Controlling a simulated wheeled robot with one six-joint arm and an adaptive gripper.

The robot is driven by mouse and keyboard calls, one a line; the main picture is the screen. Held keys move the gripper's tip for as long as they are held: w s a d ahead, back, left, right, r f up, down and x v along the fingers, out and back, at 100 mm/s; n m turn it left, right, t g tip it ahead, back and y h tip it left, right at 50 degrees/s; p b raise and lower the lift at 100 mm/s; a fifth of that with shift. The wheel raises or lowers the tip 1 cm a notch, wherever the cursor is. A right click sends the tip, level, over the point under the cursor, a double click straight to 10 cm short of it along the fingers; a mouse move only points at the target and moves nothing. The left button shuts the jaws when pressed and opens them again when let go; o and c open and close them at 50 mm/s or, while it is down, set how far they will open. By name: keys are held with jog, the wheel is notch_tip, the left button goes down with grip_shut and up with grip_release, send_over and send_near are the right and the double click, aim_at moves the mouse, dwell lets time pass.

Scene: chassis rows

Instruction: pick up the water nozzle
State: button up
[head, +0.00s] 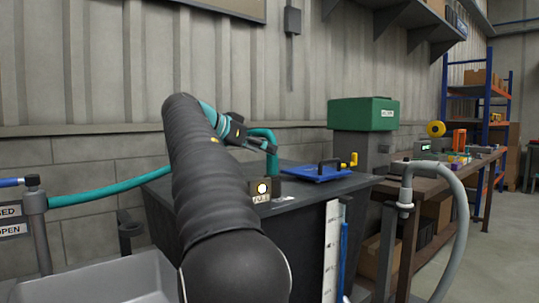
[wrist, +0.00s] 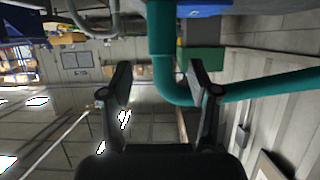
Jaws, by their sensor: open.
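A teal bent pipe (head: 271,150), apparently the water nozzle, rises over the dark tank lid and hooks at its top. In the wrist view the teal pipe (wrist: 161,35) comes down from the top edge, bends between my fingers, and a teal length runs off to the right. My gripper (head: 262,146) is by the pipe's upper part, partly hidden by my arm in the head view. In the wrist view my gripper (wrist: 159,70) is open, one finger either side of the pipe. I cannot tell whether either finger touches it.
A teal hose (head: 110,189) runs from a grey post at left. A green box (head: 362,114), workbench and grey hose (head: 464,220) stand at right.

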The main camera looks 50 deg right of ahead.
aim_at(272, 156)
jog(key=x, duration=0.2)
jog(key=f+x, duration=0.1)
jog(key=x, duration=0.1)
jog(key=shift+w+d+f, duration=0.1)
jog(key=shift+w+d, duration=0.05)
jog(key=shift+d, duration=0.05)
grip_shut()
